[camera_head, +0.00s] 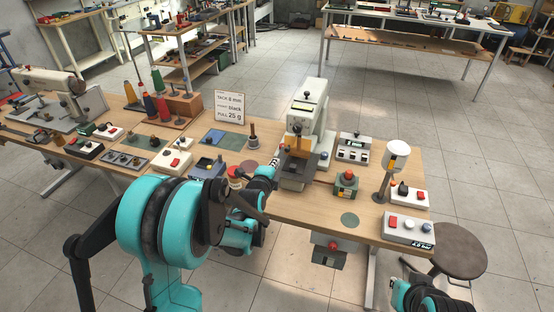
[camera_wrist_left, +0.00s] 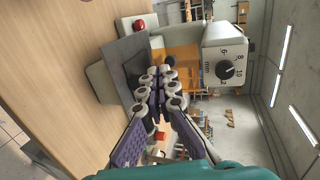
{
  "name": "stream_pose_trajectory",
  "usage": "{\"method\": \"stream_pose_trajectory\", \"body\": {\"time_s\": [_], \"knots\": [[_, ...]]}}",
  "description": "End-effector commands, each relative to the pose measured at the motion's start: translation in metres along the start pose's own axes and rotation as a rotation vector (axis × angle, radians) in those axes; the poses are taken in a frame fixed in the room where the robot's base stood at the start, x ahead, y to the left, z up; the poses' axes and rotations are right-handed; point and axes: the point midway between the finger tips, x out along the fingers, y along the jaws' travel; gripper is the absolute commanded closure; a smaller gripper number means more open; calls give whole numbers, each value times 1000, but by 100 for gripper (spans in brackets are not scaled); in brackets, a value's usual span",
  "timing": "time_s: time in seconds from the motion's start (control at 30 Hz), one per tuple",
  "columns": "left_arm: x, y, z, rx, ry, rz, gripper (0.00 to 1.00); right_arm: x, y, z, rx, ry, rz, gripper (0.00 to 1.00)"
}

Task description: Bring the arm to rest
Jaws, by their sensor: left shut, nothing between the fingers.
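My left arm, teal and black, comes in at the lower left of the head view and reaches over the table's front edge. My left gripper (camera_head: 268,176) is at the front of the cream sewing-type machine (camera_head: 309,115), just left of its dark front block (camera_head: 294,172). In the left wrist view the left gripper (camera_wrist_left: 160,82) has its fingertips together and empty, in front of the machine's grey plate and orange guard (camera_wrist_left: 182,62). Whether it touches the machine, I cannot tell. Part of my right arm shows at the lower right of the head view; its gripper is out of view.
The wooden table (camera_head: 310,211) holds several switch boxes, thread cones (camera_head: 157,82), a sign (camera_head: 230,107), a red-topped button box (camera_head: 346,182) and a white lamp-like post (camera_head: 396,158). A round stool (camera_head: 458,248) stands at the right. Open floor lies beyond the table.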

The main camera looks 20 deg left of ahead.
Motion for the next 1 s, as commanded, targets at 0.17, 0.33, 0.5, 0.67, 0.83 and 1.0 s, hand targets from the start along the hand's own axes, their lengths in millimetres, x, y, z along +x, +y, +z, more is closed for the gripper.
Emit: {"method": "stream_pose_trajectory", "body": {"time_s": [0.17, 0.33, 0.5, 0.67, 0.83, 1.0], "knots": [[-36, -2, 5, -1, -1, 0, 100, -9, 0, -6, 0, 0, 0, 100], [-56, -1, 7, -1, 0, 0, 100, -13, 0, -9, 0, 0, 0, 100], [-62, 0, 8, 0, 0, 0, 100, -13, 0, -9, 0, 0, 0, 100], [-68, -2, 5, -44, 5, 17, 100, -13, 0, -9, 0, 0, 0, 100], [-103, -7, -8, -286, 12, 120, 100, -13, 0, -9, 0, 0, 0, 100], [-161, -1, -22, -642, -40, 272, 100, -13, 0, -9, 0, 0, 0, 100]]}}
